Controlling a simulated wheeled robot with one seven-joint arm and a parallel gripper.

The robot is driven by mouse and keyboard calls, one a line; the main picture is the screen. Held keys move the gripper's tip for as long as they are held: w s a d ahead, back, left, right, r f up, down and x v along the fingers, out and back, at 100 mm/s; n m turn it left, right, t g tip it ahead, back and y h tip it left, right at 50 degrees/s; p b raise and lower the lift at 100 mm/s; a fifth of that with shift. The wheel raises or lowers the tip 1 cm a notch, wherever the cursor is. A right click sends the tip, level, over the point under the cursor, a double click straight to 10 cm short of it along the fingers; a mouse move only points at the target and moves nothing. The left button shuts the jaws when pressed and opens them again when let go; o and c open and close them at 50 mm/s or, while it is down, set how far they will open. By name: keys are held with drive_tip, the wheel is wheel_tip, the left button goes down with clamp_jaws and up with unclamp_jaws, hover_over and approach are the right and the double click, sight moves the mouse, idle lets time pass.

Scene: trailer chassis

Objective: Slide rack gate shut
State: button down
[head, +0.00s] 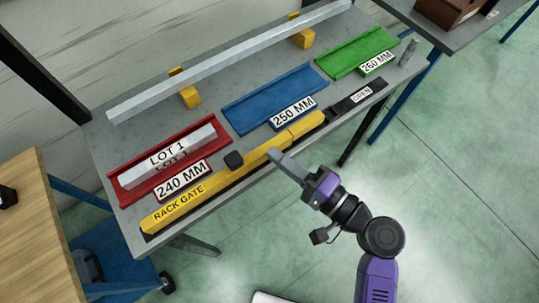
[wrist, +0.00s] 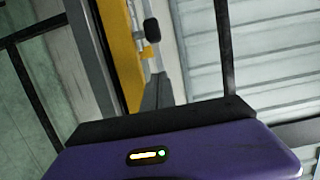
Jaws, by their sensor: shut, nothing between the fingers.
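The rack gate (head: 205,191) is a long yellow bar lying in a dark channel along the front edge of the grey table. A black knob (head: 234,160) stands on its left half. The channel's right end is bare, with a small label reading OPEN (head: 361,94). My gripper (head: 274,154) is shut and empty, its tips at the gate's front side, right of the knob. Contact cannot be told. In the wrist view the yellow gate (wrist: 122,50) and the black knob (wrist: 152,30) show beyond the grey fingers (wrist: 157,88).
Behind the gate lie a red tray (head: 126,193) holding a grey LOT 1 bar, a blue tray (head: 270,100) and a green tray (head: 355,52). A long grey bar (head: 230,60) rests on yellow blocks at the back. A small grey cylinder (head: 408,52) stands at the right.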

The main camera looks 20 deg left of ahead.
drive_tip(key=b+v, duration=0.1)
drive_tip(key=v, duration=0.6)
drive_tip(key=shift+d, duration=0.25)
drive_tip(key=w+d+f+m+t+h, duration=0.1)
drive_tip(key=w+d+t+h, duration=0.2)
drive_tip(key=w, duration=0.2)
drive_tip(key=s+d+f+t+h, duration=0.2)
drive_tip(key=d+h, duration=0.3)
drive_tip(key=d, duration=0.1)
drive_tip(key=s+d+f+t+h, duration=0.1)
drive_tip(key=d+f+t+h, duration=0.1)
drive_tip(key=d+h, duration=0.3)
drive_tip(key=s+d+r+n+h, duration=0.1)
drive_tip(key=s+d+r+n, duration=0.1)
drive_tip(key=s, duration=0.9)
drive_tip(key=s+d+r+n+h, duration=0.2)
drive_tip(key=s+d+r+n, duration=0.1)
drive_tip(key=s, duration=0.7)
drive_tip(key=shift+s+r+n, duration=0.35)
drive_tip(key=shift+r+n, duration=0.05)
drive_tip(key=shift+r, duration=0.15)
